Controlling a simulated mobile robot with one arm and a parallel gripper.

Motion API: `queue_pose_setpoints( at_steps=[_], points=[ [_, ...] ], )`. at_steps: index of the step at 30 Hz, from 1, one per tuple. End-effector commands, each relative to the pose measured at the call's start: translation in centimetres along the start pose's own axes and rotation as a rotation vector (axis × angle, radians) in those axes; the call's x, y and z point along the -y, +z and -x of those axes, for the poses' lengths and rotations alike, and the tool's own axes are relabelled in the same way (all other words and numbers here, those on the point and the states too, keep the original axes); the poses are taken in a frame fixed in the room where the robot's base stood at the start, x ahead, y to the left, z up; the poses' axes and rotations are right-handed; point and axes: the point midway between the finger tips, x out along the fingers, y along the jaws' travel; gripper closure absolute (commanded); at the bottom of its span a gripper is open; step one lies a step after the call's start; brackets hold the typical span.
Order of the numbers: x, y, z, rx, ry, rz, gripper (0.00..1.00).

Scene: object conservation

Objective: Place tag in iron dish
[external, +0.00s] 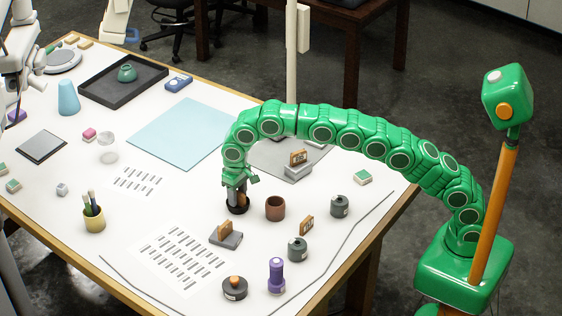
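My gripper (238,191) points down at the middle right of the white table. Its fingers reach into or just over a small dark round dish (238,209), which may be the iron dish. The fingertips are too small and dark to tell whether they are apart or hold anything. Small wooden tag-like pieces stand nearby: one on a grey base (225,228), one by a grey cylinder (306,223), and one on a light block (298,157). I cannot tell which of them is the tag.
A brown cup (275,208) stands just right of my gripper. Grey cylinders (340,206), a purple bottle-like piece (276,275) and a dark round piece with an orange knob (235,289) stand around it. A blue mat (182,133) lies clear behind.

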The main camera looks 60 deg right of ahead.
Motion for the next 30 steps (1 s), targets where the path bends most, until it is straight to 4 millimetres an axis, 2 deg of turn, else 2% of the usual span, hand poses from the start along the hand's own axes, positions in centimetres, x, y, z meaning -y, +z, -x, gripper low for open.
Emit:
queue_pose_setpoints(
  at_steps=[7, 11, 24, 30],
  points=[
    [0.0, 0.0, 0.2, 0.000, 0.000, 0.000, 0.56],
    [0.0, 0.0, 1.0, -0.001, 0.000, 0.000, 0.56],
    [0.1, -0.1, 6.3, -0.001, -0.001, 0.000, 0.56],
    [0.0, 0.0, 7.8, 0.000, 0.000, 0.000, 0.56]
  ],
)
